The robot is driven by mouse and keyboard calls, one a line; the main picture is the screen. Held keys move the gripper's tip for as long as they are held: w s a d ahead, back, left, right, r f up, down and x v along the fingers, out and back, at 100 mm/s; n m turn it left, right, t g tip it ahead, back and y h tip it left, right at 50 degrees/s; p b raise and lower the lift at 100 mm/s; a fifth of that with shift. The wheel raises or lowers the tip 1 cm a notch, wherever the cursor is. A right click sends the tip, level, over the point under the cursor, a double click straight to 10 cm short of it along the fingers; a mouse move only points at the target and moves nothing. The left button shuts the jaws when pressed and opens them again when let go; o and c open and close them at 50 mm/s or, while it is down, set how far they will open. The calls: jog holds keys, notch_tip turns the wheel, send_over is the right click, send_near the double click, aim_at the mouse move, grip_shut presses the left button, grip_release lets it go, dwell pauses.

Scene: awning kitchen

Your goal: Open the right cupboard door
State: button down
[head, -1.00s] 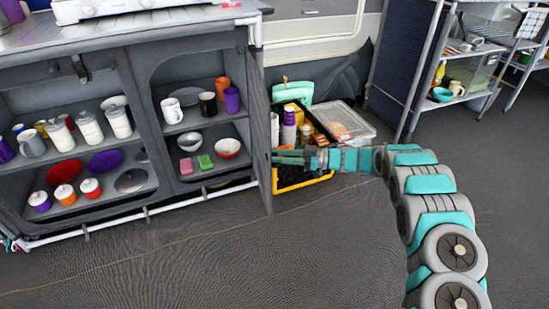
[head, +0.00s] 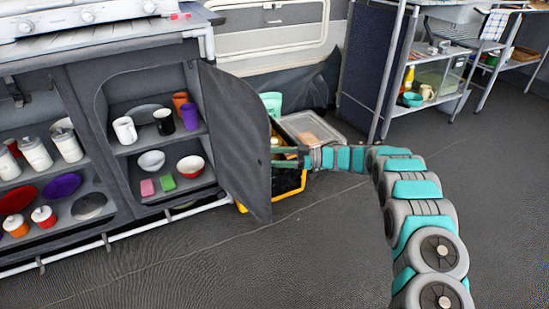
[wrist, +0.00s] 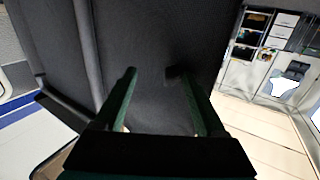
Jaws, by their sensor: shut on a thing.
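The right cupboard door (head: 237,140) is a dark grey panel, hinged at the right of the cupboard. It stands swung well out, with its inner face towards me in the head view. The right compartment (head: 160,150) is open to view. My gripper (head: 279,157) is at the outer side of the door, near its free edge, shut on the door. In the wrist view the two green fingers of my gripper (wrist: 155,73) stand apart against the grey door (wrist: 140,40). The exact contact at the fingertips is hard to make out.
Mugs, bowls and sponges stand on the right compartment's shelves. A yellow-black crate (head: 288,195) and a clear-lidded box (head: 312,130) stand on the floor behind the door and my gripper. A shelf rack (head: 372,70) is farther right. Floor in front is clear.

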jog(key=shift+w+a+r, duration=0.15)
jog(key=shift+w+a, duration=0.05)
jog(key=shift+a, duration=0.3)
jog(key=c, duration=0.5)
grip_release()
jog(key=shift+a, duration=0.2)
jog(key=shift+c, duration=1)
jog(key=shift+d, duration=0.45)
jog(key=shift+c, duration=0.7)
jog(key=d, duration=0.6)
jog(key=shift+d, duration=0.1)
jog(key=shift+c, duration=0.2)
jog(key=shift+s+d, duration=0.15)
jog(key=shift+d, duration=0.35)
